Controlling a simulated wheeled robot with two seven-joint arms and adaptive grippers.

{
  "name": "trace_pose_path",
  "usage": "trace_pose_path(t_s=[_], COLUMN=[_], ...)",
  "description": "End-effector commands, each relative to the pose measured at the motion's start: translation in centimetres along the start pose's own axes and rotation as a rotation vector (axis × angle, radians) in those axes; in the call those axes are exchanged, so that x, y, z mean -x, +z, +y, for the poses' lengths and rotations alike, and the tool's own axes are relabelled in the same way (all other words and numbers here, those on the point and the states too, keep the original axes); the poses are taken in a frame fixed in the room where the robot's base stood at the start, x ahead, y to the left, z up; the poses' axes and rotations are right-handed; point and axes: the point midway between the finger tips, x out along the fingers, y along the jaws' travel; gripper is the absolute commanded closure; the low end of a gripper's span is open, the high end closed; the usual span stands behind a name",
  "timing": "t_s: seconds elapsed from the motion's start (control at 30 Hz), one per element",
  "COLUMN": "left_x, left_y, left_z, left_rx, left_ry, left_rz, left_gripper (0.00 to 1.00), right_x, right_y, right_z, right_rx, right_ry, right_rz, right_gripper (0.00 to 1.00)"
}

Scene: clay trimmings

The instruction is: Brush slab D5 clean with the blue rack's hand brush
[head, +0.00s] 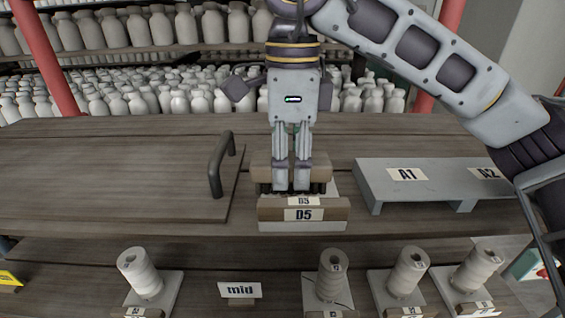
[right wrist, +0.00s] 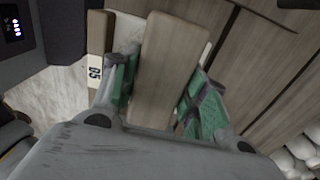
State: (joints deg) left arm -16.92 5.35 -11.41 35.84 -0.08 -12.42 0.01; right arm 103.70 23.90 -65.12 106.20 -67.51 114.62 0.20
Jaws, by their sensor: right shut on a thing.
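My right gripper (head: 291,188) is shut on the hand brush (head: 263,172), a wooden block with dark bristles underneath. In the right wrist view the brush's wooden back (right wrist: 170,75) sits between the green finger pads. The brush is over the pale slab D5 (head: 331,189), behind a wooden bar (head: 335,211) labelled D5. The bristles are at or just above the slab; I cannot tell whether they touch. The brush and fingers hide much of the slab's top. My left gripper is not in view, and no blue rack can be made out.
A grey raised stand (head: 400,190) labelled A1 and A2 is at the right. A board with a dark handle (head: 215,165) lies at the left. Several white ribbed pieces on plates and a "mid" sign (head: 240,290) stand in front, lower down. Bottle shelves fill the back.

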Motion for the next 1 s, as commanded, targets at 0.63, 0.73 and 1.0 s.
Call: trace_pose_path(t_s=[0.63, 0.73, 1.0], left_x=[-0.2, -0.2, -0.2], left_y=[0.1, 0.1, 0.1], left_z=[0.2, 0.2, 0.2], left_rx=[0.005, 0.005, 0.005], left_ry=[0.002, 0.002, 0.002], left_rz=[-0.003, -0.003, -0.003], left_gripper=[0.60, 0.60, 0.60], right_x=[0.1, 0.1, 0.0], right_y=[-1.5, -1.6, -2.9], right_z=[0.0, 0.0, 0.0], right_rx=[0.001, 0.000, -0.002], right_ry=[-0.002, -0.002, -0.002], right_rz=[0.000, 0.000, -0.001], right_gripper=[0.75, 0.75, 0.75])
